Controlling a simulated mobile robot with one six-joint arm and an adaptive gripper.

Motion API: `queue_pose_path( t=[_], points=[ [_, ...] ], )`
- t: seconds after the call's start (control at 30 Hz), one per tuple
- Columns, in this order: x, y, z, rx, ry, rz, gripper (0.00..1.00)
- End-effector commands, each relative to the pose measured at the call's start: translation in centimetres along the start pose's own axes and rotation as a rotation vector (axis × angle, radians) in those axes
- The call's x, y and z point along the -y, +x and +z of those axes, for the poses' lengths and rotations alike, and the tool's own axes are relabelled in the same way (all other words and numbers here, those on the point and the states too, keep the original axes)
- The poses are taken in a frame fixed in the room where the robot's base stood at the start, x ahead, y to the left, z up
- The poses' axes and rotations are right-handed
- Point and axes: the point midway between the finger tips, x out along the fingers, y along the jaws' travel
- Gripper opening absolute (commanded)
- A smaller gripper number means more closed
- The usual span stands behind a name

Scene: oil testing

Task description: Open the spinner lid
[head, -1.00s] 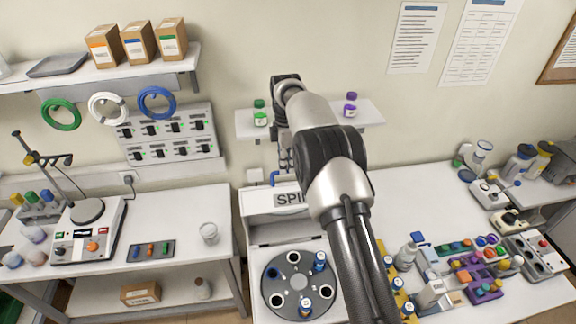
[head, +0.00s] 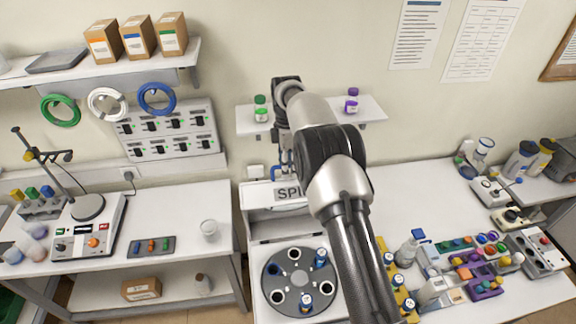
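The spinner (head: 256,232) is a white box at the lower middle, with a panel lettered "SPI" (head: 288,193); my arm hides the rest of the lettering. Its dark grey rotor disc (head: 292,257) lies exposed in front, with several round holes and blue-capped vials (head: 306,301). No cover lies over the visible part of the disc. I cannot tell which part is the lid. My gripper (head: 284,160) points down behind and above the lettered panel, near a blue bent piece (head: 274,172). It is small and partly hidden by my arm, so its opening is unclear.
A wall shelf (head: 245,120) with green- and purple-capped jars flanks my arm. Yellow racks (head: 398,285) of vials stand right of the spinner, then a bottle (head: 409,250) and coloured blocks. The bench behind them (head: 410,195) is clear. A beaker (head: 209,230) stands left.

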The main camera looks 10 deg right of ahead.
Motion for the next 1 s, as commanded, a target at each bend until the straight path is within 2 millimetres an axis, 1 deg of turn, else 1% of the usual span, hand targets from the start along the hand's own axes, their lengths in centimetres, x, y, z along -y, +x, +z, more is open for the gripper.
queue_pose_path(
  t=[0.07, 0.17, 0.4, 0.53, 0.7, 1.0],
  points=[
    [0.0, -0.2, 0.0, 0.0, 0.0, 0.001, 0.32],
    [0.0, -1.1, 0.0, 0.0, 0.001, 0.003, 0.32],
    [0.1, -5.2, 0.0, 0.0, 0.0, 0.006, 0.32],
    [0.1, -6.7, 0.0, 0.0, 0.0, 0.004, 0.32],
    [0.3, -7.5, 0.0, 0.0, 0.0, 0.001, 0.32],
    [0.3, -7.6, 0.0, 0.0, 0.0, 0.001, 0.32]
  ],
)
